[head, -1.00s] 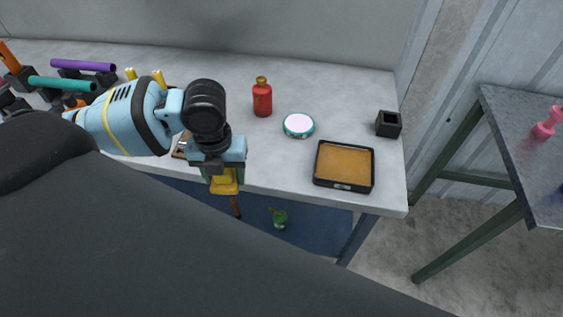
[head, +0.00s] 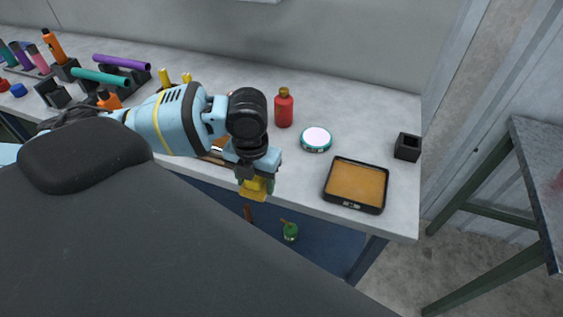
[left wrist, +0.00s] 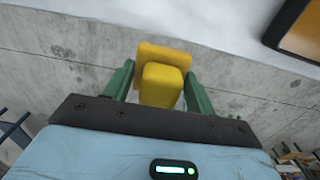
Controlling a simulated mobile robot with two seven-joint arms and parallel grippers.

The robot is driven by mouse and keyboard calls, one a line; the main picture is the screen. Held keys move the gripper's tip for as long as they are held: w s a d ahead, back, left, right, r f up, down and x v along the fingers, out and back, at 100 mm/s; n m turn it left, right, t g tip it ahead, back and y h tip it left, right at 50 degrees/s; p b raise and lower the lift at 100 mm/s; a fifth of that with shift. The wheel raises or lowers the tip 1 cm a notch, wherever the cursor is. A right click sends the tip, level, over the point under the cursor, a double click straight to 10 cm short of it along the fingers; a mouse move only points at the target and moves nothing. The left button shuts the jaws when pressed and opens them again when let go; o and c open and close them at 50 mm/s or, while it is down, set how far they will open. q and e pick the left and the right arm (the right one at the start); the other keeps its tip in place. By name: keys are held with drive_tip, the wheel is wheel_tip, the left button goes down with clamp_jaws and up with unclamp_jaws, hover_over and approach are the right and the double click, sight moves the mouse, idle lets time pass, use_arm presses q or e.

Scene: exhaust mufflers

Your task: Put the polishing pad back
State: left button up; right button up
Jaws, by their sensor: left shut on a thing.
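My left gripper (head: 257,186) is shut on a yellow block with a narrower grip, which I take to be the polishing pad (head: 256,194). The pad (left wrist: 162,80) also shows between the green fingers in the left wrist view. In the head view, gripper and pad are by the workbench's front edge, left of a shallow black tray (head: 329,188) with an orange-brown inside. The pad is apart from the tray. The pad's underside is hidden. My right gripper is out of view.
On the workbench (head: 300,178) stand a red bottle (head: 284,108), a round tin with a pale top (head: 316,138) and a small black open box (head: 407,147). Coloured tubes on racks (head: 110,72) fill the left end. A green object (head: 290,232) is below the bench front.

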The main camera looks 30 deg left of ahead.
use_arm(q)
hover_over(281, 170)
drive_tip(key=shift+s+f, duration=0.4)
drive_tip(key=shift+f, duration=0.1)
drive_tip(key=shift+w, duration=0.25)
drive_tip(key=shift+w+f, duration=0.15)
drive_tip(key=shift+f, duration=1.6)
drive_tip(key=shift+f, duration=0.2)
drive_tip(key=o, duration=0.9)
drive_tip(key=shift+r, duration=0.1)
wheel_tip(281, 170, up, 12)
drive_tip(key=shift+r, duration=0.1)
